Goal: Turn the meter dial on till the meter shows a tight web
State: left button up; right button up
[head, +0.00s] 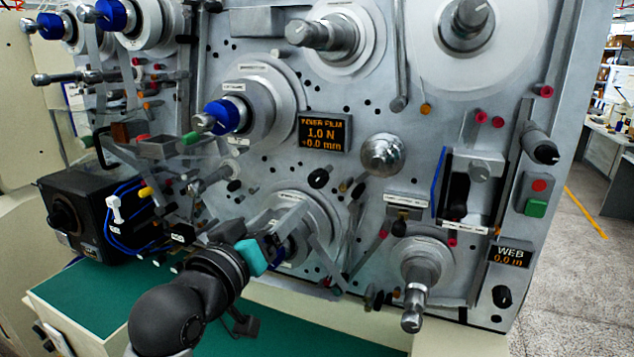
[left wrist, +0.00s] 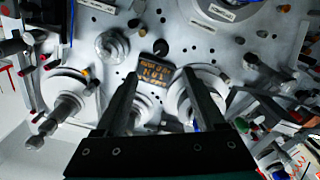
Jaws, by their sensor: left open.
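An amber-lit film meter (head: 325,132) on the machine face reads 1.0 N and +0.0 mm. A round black dial (head: 318,178) sits just below it. A second display (head: 508,254) at the lower right reads WEB 0.0 m, with a black dial (head: 502,296) below it. I cannot tell which dial is the meter dial. My left gripper (head: 282,240) is in front of the lower middle spindle, apart from both dials. In the left wrist view its jaws (left wrist: 163,80) are open and empty, with the film meter (left wrist: 152,76) showing between them. My right gripper is out of view.
Spindles jut out around the meter, including a blue-capped one (head: 222,116) and a lower right one (head: 412,300). A silver dome (head: 382,154) stands right of the film meter. A black box with blue cables (head: 75,215) stands at left. The green bench top (head: 90,295) is largely clear.

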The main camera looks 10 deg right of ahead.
aim_at(315, 183)
pick_arm(q)
jog(key=p+x, duration=0.1)
jog(key=x, duration=1.3)
jog(key=shift+w+d+f+p, duration=0.1)
jog(key=shift+w+d+p, duration=0.05)
jog(key=shift+w+p, duration=0.15)
jog(key=shift+c, duration=0.2)
grip_shut()
